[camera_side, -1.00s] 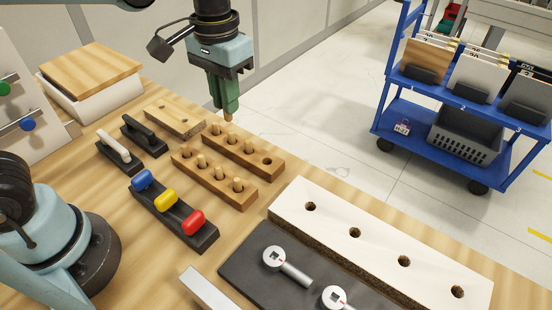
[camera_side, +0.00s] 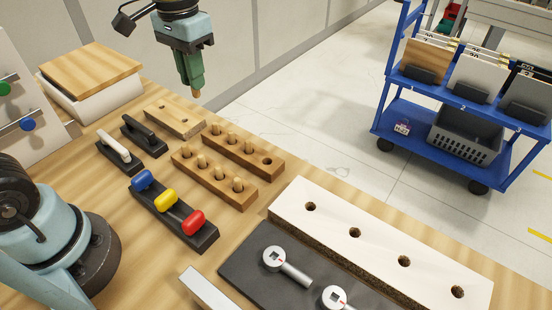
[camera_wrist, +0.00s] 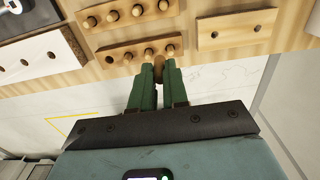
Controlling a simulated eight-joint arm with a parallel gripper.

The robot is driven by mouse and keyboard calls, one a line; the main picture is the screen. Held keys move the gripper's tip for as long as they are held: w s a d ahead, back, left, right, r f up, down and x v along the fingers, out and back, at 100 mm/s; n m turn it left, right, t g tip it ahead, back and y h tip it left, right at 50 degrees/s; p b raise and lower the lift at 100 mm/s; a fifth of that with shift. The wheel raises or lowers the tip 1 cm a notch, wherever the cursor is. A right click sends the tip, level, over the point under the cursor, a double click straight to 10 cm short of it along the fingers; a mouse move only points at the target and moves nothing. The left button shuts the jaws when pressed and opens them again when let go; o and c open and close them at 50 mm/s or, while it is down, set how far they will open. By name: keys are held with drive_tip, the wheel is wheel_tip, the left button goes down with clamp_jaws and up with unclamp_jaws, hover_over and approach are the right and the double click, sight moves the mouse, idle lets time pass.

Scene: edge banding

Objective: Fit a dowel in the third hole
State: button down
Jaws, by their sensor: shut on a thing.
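My gripper (camera_side: 194,86) has green fingers and is shut on a wooden dowel (camera_side: 196,94), whose tip shows below them. It hangs in the air beyond the far edge of the bench, up and left of the dowel racks. In the wrist view the dowel (camera_wrist: 158,62) sits between the fingertips, in front of the racks. The white-topped board (camera_side: 335,218) lies at the right with several holes in a row, all looking empty. Its third hole from the left (camera_side: 404,261) is open. Part of this board (camera_wrist: 22,76) also shows in the wrist view.
The far rack (camera_side: 222,149) holds dowels and has an empty hole at its right end. The near rack (camera_side: 225,190) holds several dowels. A pale block (camera_side: 174,121) lies left. A holder with coloured handles (camera_side: 170,220) stands nearer. A blue cart (camera_side: 385,115) stands beyond the bench.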

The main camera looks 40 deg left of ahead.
drive_tip(key=w+d+f+m, duration=0.2)
drive_tip(key=d, duration=1.2)
drive_tip(key=w+d+f+m, duration=0.1)
drive_tip(key=d+f+m, duration=0.15)
drive_tip(key=d, duration=1.05)
drive_tip(key=shift+m, duration=0.75)
drive_tip(key=shift+s+d+f, duration=0.55)
drive_tip(key=shift+d+f, duration=0.65)
drive_tip(key=shift+d, duration=0.3)
drive_tip(key=shift+s+d+f, duration=0.6)
drive_tip(key=shift+d+f, duration=0.55)
drive_tip(key=shift+d, duration=0.3)
drive_tip(key=shift+s+d+f, duration=0.55)
drive_tip(key=shift+d+f, duration=0.65)
drive_tip(key=shift+d, duration=0.3)
drive_tip(key=shift+f, duration=1.4)
drive_tip(key=c, duration=1.1)
unclamp_jaws()
drive_tip(key=shift+o, duration=0.2)
